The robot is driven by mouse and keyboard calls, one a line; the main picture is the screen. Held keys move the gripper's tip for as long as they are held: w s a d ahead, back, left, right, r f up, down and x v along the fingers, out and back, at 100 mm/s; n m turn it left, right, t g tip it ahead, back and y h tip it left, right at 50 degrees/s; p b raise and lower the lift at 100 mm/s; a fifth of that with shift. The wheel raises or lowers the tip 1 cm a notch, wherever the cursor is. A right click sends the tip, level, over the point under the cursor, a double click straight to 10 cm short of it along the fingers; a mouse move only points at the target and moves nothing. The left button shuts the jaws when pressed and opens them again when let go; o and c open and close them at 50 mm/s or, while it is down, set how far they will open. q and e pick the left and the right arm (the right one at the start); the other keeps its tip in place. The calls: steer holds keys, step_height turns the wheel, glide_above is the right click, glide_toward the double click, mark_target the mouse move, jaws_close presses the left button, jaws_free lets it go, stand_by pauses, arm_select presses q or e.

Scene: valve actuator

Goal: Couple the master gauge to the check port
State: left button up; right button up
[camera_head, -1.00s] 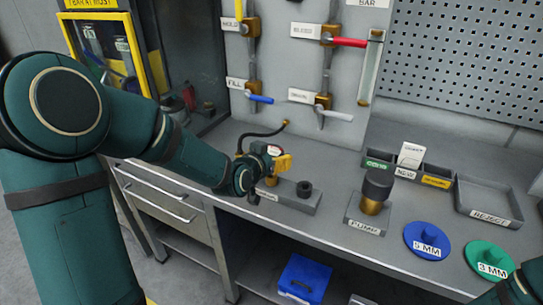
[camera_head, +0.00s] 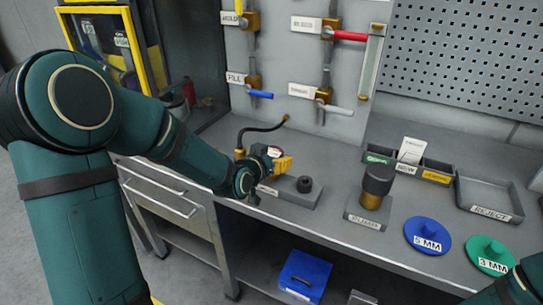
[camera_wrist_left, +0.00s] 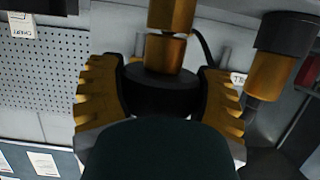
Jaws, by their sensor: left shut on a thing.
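My left gripper (camera_head: 263,160) is shut on a dark round body, which appears to be the master gauge (camera_wrist_left: 160,92). In the left wrist view its yellow-and-black fingers lie on both sides of this body, and a brass stem (camera_wrist_left: 165,52) stands out from it. The gauge face does not show. In the head view the gripper is at the left end of a low grey block (camera_head: 298,194) with a black fitting (camera_head: 304,185). The gripper hides that end of the block, so I cannot tell whether the gauge touches a port. My right gripper is outside the views.
A black-and-brass pump (camera_head: 375,188) stands right of the block. Blue (camera_head: 428,234) and green (camera_head: 489,255) discs lie farther right, near a reject tray (camera_head: 490,195). A black hose (camera_head: 262,128) curves behind the gripper. A valve panel (camera_head: 290,70) rises behind.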

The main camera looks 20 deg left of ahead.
arm_select(q)
steer(key=shift+f, duration=0.1)
steer(key=o, duration=1.3)
steer(key=v, duration=0.7)
steer(key=shift+s, duration=0.3)
